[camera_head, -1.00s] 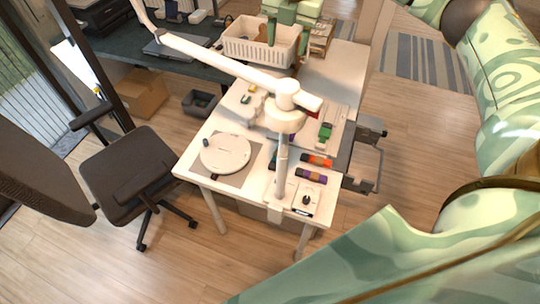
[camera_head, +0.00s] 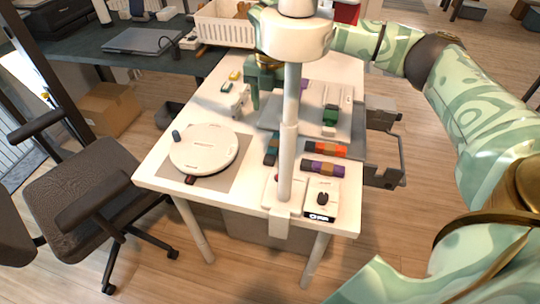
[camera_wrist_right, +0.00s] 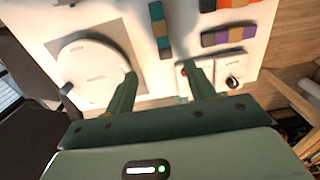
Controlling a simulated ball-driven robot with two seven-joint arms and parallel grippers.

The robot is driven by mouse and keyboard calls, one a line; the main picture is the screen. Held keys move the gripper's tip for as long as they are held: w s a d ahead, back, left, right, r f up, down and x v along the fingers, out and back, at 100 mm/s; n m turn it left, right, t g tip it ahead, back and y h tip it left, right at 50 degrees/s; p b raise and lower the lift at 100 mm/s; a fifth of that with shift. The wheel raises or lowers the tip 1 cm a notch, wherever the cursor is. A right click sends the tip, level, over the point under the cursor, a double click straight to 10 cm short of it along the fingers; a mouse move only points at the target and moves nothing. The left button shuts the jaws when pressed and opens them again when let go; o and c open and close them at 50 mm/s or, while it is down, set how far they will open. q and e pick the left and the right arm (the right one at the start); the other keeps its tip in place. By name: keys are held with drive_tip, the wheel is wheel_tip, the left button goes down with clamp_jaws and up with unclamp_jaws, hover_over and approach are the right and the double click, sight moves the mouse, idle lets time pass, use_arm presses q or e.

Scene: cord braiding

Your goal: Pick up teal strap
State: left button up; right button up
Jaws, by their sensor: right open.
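The teal strap (camera_head: 271,149), banded with an orange-brown patch, lies on the white table, partly hidden by the lamp pole in the head view. In the right wrist view the strap (camera_wrist_right: 160,30) lies whole, roughly upright in the picture, beyond the fingertips. My right gripper (camera_head: 262,90) is above the table's back part, partly behind the lamp. Its two fingers (camera_wrist_right: 160,82) are apart with nothing between them. My left gripper is in neither current view.
The lamp pole (camera_head: 287,140) stands close to the teal strap. A round white board (camera_head: 203,150) lies to the left. Orange (camera_head: 326,148) and purple (camera_head: 323,168) straps lie to the right. A white box with a black knob (camera_head: 321,199) sits at the front.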

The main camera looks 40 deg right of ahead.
drive_tip(key=b, duration=0.3)
hover_over(273, 148)
drive_tip(key=f, duration=1)
drive_tip(key=shift+w+a, duration=0.1)
drive_tip(key=shift+a, duration=0.15)
drive_tip(key=f+b, duration=0.1)
drive_tip(key=f, duration=0.1)
drive_tip(key=f+b, duration=0.2)
drive_tip(key=f, duration=0.1)
drive_tip(key=shift+d+f, duration=0.2)
drive_tip(key=shift+f, duration=0.05)
drive_tip(key=shift+r, duration=0.15)
drive_tip(key=shift+c, duration=0.3)
use_arm(q)
wheel_tip(273, 148, down, 6)
drive_tip(key=s, duration=0.3)
drive_tip(key=shift+r+g, duration=0.2)
drive_tip(key=shift+g, duration=0.2)
use_arm(e)
drive_tip(key=c, duration=1)
